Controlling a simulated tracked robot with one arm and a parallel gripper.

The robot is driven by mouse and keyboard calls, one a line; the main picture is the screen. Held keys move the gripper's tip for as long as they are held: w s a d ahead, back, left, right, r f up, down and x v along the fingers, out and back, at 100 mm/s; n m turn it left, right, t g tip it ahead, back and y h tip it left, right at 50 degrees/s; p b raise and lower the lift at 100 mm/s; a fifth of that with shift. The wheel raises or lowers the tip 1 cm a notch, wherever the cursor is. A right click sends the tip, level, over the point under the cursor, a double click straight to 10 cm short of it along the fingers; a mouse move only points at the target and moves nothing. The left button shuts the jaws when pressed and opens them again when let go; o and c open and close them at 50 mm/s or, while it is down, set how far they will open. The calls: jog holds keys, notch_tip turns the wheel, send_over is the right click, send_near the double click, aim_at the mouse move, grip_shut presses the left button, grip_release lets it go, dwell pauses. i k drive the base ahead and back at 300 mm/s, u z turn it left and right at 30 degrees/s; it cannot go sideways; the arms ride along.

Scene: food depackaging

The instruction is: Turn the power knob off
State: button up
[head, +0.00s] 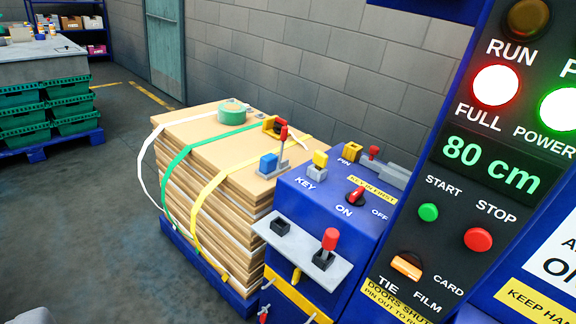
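A small red knob (357,196) on a dark base sits on the sloped top of the blue control box (325,215), right of centre. The word ON is printed at its lower left and OFF at its right. The knob's red grip is slanted; I cannot tell for sure which word it points to. On the panel at the right, the lamp above the word POWER (560,108) glows white-green and is cut by the picture edge. My gripper is not clearly in view, and nothing touches the knob.
A red-topped lever (328,246) stands in front of the knob, and a yellow-topped key piece (318,163) stands left of it. The tall dark panel (456,222) rises close on the right. Strapped boards (205,165) are stacked at the left; open floor lies beyond.

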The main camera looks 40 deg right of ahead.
aim_at(355, 198)
jog(key=z, duration=0.1)
jog(key=i, duration=1.2)
jog(key=z, duration=1)
jog(key=i, duration=0.45)
jog(key=z, duration=0.25)
jog(key=k, duration=0.9)
jog(key=z, duration=0.15)
jog(key=i, duration=0.9)
jog(key=u, duration=0.05)
